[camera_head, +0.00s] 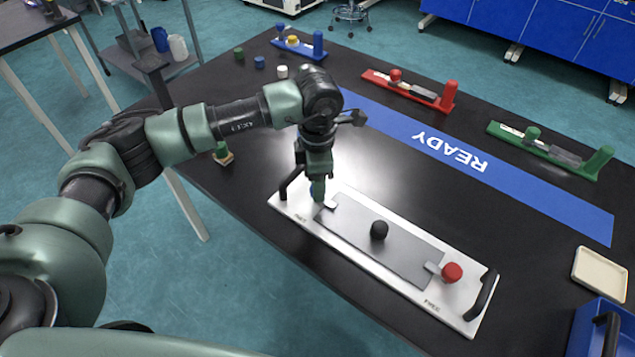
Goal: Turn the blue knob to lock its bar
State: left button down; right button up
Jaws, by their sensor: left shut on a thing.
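A silver plate (408,292) lies on the black table with a dark grey panel (345,228) on top. My left gripper (317,178) points down at the plate's left end and is shut on the blue knob (318,191), which is mostly hidden by the fingers. A small light metal bar (329,204) shows beside the blue knob, by the panel's left edge. A red knob (451,272) with its own bar (433,267) is at the panel's right end. A black ball knob (379,230) stands mid-panel. My right gripper is out of view.
Black handles (482,296) stand at the plate's ends. A blue READY strip (540,188) runs behind it. Red (450,95), green (600,160) and blue (318,44) stands are farther back. A cream tray (600,274) and a blue bin (585,320) are at right.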

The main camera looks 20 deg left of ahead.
pick_arm(q)
jog(key=c, duration=1)
grip_release()
jog(key=shift+r, duration=0.15)
notch_tip(320, 180, up, 8)
jog(key=shift+f+b, duration=0.2)
jog(key=shift+b, duration=0.45)
